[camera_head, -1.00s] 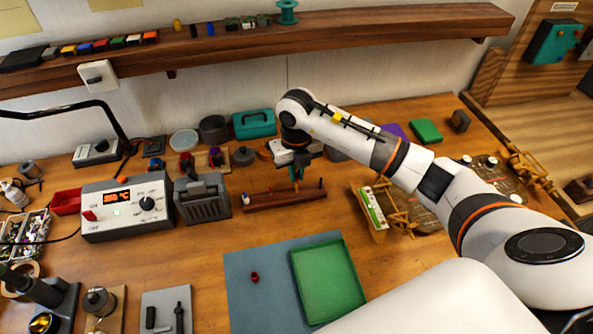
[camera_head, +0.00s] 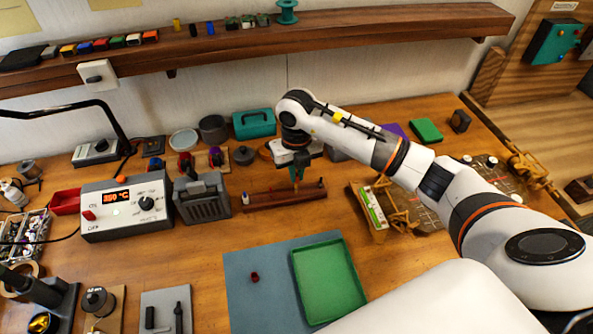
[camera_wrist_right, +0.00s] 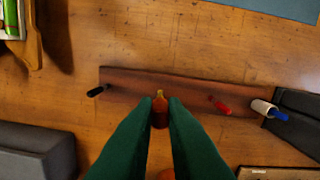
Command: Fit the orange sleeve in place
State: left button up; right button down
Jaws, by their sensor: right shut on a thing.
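My right gripper (camera_head: 296,178) points down at the brown wooden rack (camera_head: 272,203). A yellowish tip shows at the sleeve's far end, over the middle of the rack (camera_wrist_right: 135,90). The fingers partly hide the sleeve, and I cannot tell how far down around a peg it sits. The rack also bears a black peg (camera_wrist_right: 98,90), a red peg (camera_wrist_right: 221,106) and a white sleeve (camera_wrist_right: 262,107) around a blue peg (camera_wrist_right: 281,116). My left gripper is not in view.
A small dark red piece (camera_head: 255,277) lies on the blue mat (camera_head: 243,300) beside a green tray (camera_head: 327,280). A grey stand (camera_head: 203,199) is close to the rack's left end. A soldering station (camera_head: 125,208) stands further left. Bare table lies in front of the rack.

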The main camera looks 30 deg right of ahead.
jog(key=shift+f, duration=0.1)
jog(key=shift+f+b, duration=1.8)
jog(key=shift+f, duration=0.35)
jog(key=c, duration=1)
grip_release()
jog(key=shift+r+p, duration=3)
jog(key=shift+r, duration=1.55)
jog(key=shift+f, duration=0.1)
